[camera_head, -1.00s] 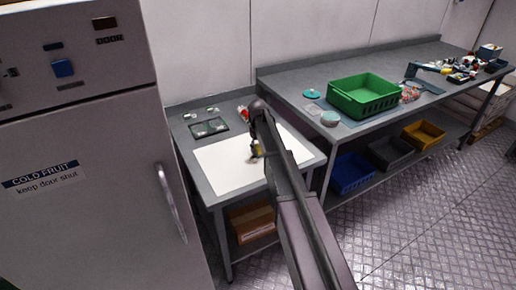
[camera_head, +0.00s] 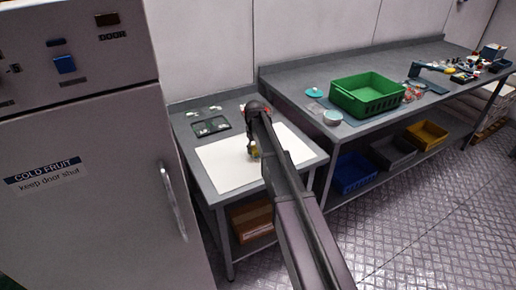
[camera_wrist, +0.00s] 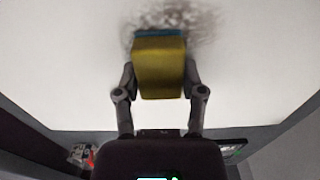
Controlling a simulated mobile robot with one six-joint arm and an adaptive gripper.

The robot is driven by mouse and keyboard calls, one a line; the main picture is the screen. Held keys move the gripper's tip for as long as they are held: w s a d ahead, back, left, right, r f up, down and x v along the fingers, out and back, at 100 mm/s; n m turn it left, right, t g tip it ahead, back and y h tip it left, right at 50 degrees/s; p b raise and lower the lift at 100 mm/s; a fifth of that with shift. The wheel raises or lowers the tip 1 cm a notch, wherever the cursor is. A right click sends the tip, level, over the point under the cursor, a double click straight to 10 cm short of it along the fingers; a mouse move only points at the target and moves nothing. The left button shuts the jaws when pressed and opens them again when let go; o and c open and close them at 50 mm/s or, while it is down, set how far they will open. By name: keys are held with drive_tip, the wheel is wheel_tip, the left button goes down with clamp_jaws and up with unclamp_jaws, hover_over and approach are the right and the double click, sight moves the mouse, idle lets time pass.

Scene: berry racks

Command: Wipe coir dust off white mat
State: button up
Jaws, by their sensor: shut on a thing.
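The white mat (camera_head: 222,167) lies flat on the small grey table beside the fridge. My gripper (camera_wrist: 158,85) is shut on a yellow sponge (camera_wrist: 158,68) with a blue layer at its far edge. The sponge is over the mat; I cannot tell whether it is touching. Dark, speckled coir dust (camera_wrist: 190,16) shows on the mat just beyond and around the sponge's far end in the wrist view. In the head view my arm hides part of the mat, and only a bit of the sponge (camera_head: 255,152) shows.
A dark tray (camera_head: 210,127) and small pale items sit behind the mat. The fridge (camera_head: 100,200) stands close on the left. A longer bench on the right bears a green crate (camera_head: 367,97) and a small round tub (camera_head: 333,117). A cardboard box (camera_head: 252,220) is on the shelf below.

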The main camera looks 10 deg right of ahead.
sight(243, 158)
drive_tip(key=shift+s+a, duration=0.2)
drive_tip(key=shift+a, duration=0.55)
drive_tip(key=shift+a, duration=0.1)
drive_tip(key=shift+s+a, duration=0.35)
drive_tip(key=shift+a, duration=0.55)
drive_tip(key=shift+s+a, duration=0.3)
drive_tip(key=shift+a, duration=0.6)
drive_tip(key=shift+d, duration=0.1)
drive_tip(key=shift+w+d+f, duration=0.1)
drive_tip(key=shift+w+d, duration=0.2)
drive_tip(key=shift+d, duration=0.65)
drive_tip(key=shift+w+d, duration=0.3)
drive_tip(key=shift+d, duration=0.6)
drive_tip(key=shift+d, duration=0.1)
